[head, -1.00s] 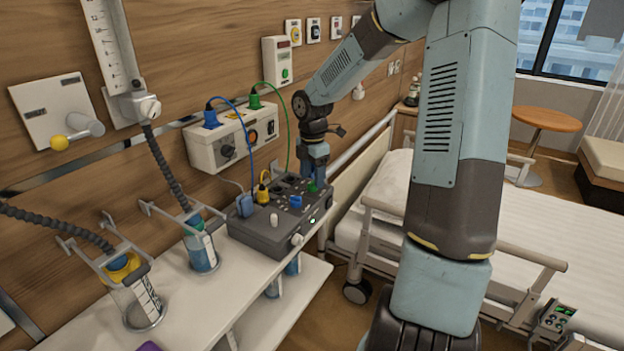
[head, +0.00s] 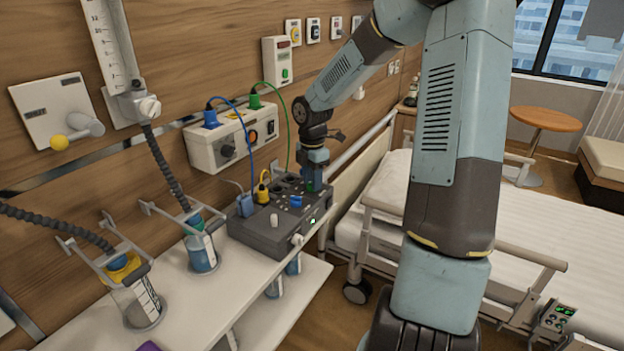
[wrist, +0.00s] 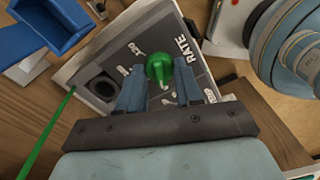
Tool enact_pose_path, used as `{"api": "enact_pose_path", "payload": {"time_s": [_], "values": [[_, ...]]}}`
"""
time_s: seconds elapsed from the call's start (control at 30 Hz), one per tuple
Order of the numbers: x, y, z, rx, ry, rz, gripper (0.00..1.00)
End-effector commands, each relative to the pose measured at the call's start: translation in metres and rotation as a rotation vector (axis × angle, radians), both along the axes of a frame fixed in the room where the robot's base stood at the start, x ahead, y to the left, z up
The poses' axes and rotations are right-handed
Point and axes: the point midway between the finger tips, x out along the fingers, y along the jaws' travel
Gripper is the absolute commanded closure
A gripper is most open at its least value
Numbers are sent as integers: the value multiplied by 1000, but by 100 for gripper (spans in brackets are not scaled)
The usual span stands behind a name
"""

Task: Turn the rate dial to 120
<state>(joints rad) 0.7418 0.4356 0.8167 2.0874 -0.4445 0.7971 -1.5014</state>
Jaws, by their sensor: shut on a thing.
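The rate dial is a green knob (wrist: 159,68) on the dark top panel of a grey device (head: 262,240). In the wrist view the word RATE and white scale marks are printed around it. My gripper (wrist: 160,84) is over the panel with its two blue fingers on either side of the green knob, shut on it. In the head view my gripper (head: 312,180) reaches down onto the device's far right part, and the knob is mostly hidden there. The scale numbers are partly covered by the fingers, and I cannot read which value the dial points to.
A wall box (head: 220,142) with blue and green plugs has cables running down near the device. Suction jars (head: 137,303) stand on the white shelf (head: 215,305) at left. A bed rail (head: 365,150) is close to the right of my gripper.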

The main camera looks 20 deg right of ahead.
Motion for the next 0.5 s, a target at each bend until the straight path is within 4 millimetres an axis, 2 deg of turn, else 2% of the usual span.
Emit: {"api": "enact_pose_path", "payload": {"time_s": [0.1,0.5], "values": [[0,0,0,0,-1,0,96],[1,1,1,0,-2,-88,96]]}}
